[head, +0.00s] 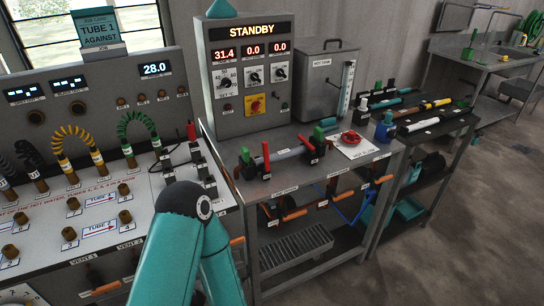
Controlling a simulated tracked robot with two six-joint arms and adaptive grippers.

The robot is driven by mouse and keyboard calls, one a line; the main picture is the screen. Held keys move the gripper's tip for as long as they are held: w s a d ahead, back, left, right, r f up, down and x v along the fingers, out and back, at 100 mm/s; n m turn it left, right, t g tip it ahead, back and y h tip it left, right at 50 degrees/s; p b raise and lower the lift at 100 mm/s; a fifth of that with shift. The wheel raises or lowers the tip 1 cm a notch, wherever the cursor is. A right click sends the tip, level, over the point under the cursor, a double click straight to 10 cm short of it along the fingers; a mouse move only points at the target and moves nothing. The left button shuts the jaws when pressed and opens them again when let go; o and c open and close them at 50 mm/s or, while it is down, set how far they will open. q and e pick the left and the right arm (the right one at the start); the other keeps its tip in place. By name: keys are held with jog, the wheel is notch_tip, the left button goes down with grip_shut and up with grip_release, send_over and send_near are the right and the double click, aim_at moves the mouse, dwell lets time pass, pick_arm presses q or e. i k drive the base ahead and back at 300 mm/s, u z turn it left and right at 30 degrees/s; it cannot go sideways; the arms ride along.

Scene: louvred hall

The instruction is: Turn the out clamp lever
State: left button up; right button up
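A clamp rig with a grey tube (292,153) sits on the steel bench in the middle of the head view. A red upright lever (266,157) stands near its left end, and another red lever (305,141) slants by its right end. Green parts (318,136) show at both ends. The small labels are too small to read, so I cannot tell which is the out clamp lever. My teal arm with a black joint (185,200) rises from the bottom, left of the rig and apart from it. Neither of my grippers shows.
A control box (240,75) reading STANDBY and a grey hot tank (322,85) stand behind the rig. A red handwheel (351,137) lies to its right. A panel with coiled hoses (138,133) fills the left. Orange-handled items (283,215) hang below the bench edge.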

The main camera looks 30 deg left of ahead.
aim_at(264, 144)
jog(key=u, duration=0.2)
jog(key=i, duration=0.85)
jog(key=z, duration=0.1)
